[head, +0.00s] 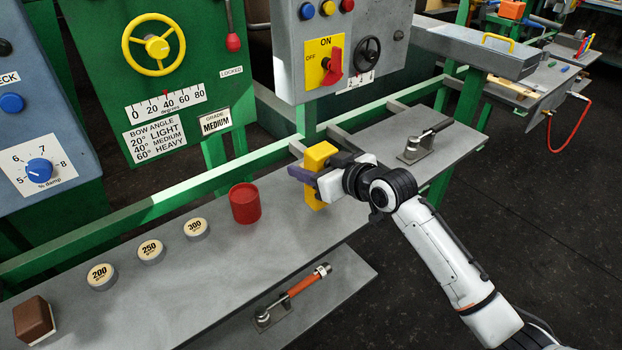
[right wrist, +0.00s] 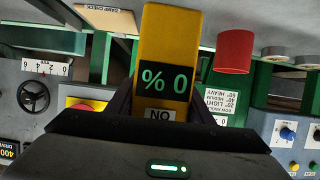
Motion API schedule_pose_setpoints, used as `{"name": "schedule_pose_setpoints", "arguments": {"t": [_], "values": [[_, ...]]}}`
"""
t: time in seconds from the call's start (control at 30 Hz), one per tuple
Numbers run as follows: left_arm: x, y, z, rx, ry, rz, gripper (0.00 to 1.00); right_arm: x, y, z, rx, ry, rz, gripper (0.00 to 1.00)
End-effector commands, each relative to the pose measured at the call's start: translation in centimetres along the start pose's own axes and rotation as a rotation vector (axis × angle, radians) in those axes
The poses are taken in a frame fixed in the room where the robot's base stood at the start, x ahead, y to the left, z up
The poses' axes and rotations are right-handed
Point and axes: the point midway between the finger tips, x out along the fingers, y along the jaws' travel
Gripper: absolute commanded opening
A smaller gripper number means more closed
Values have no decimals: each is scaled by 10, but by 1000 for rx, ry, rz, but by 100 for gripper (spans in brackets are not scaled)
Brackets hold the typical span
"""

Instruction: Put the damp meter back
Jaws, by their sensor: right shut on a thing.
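The damp meter, a yellow block (head: 319,156), is held by my right gripper (head: 320,182) above the grey bench (head: 225,268). It stands roughly upright in the head view, and the gripper covers its middle. In the right wrist view, the meter (right wrist: 178,30) lies between the dark fingers of the right gripper (right wrist: 160,104). Its dark display shows a green 0 and % sign, upside down. A tan plate marked DAMP CHECK (right wrist: 105,18) shows at the top of that view. My left gripper is not in view.
A red cup (head: 244,204), several round weights (head: 151,251) and a brown block (head: 34,320) stand on the bench left of the gripper. A metal clamp tool (head: 417,148) lies to its right. The switch box (head: 335,45) stands behind; an orange-handled tool (head: 298,290) lies on a lower shelf.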

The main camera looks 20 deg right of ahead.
Motion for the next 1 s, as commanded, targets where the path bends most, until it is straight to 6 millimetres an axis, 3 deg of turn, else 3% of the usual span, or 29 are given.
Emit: {"name": "schedule_pose_setpoints", "arguments": {"t": [0.2, 0.57, 0.6, 0.67, 1.0], "values": [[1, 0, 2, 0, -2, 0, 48, 11, 0, 27, 2, 1, -1, 10], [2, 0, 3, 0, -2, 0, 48, 13, 0, 31, 1, 2, 0, 10], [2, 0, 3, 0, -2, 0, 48, 13, 0, 32, 1, -1, -1, 53], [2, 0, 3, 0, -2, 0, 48, 13, 0, 32, 1, -2, -1, 64], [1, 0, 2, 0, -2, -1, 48, 12, 0, 30, 1, -1, 0, 65]]}}
